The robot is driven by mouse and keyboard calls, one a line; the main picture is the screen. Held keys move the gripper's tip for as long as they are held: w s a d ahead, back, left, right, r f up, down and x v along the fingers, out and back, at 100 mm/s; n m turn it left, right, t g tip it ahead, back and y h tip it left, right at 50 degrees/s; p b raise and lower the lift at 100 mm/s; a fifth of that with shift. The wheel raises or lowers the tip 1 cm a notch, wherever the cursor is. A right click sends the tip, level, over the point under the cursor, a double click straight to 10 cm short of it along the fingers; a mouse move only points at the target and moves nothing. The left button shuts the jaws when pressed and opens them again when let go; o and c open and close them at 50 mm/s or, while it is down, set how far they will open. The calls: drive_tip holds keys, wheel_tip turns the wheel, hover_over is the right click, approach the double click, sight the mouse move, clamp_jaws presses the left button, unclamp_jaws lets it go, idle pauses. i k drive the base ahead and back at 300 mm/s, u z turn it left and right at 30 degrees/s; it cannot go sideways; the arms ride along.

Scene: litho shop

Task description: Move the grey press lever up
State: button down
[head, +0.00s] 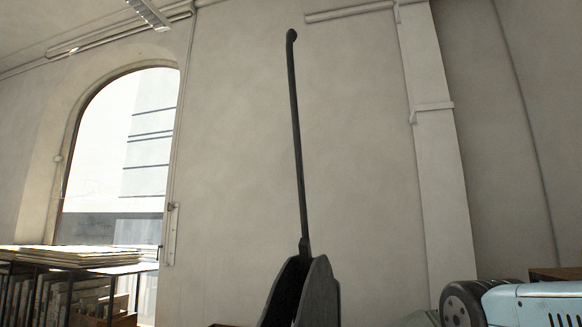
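The grey press lever (297,140) stands in the middle of the head view. It is a long, thin, dark grey rod with a small rounded knob at its top end. It is nearly upright, its top leaning slightly to the left. Its foot joins a dark bracket with two side plates (320,290) at the bottom of the picture. The lower part of the bracket is cut off by the frame. My gripper is not in view, and nothing is seen touching the lever.
A dark rack (40,298) with slabs and a stack of sheets (75,257) is at the lower left, below an arched window (120,150). The space around the lever's upper part looks clear.

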sight(304, 252)
drive_tip(key=z, duration=1.1)
drive_tip(key=k, duration=1)
drive_tip(key=u, duration=0.9)
drive_tip(key=i, duration=1)
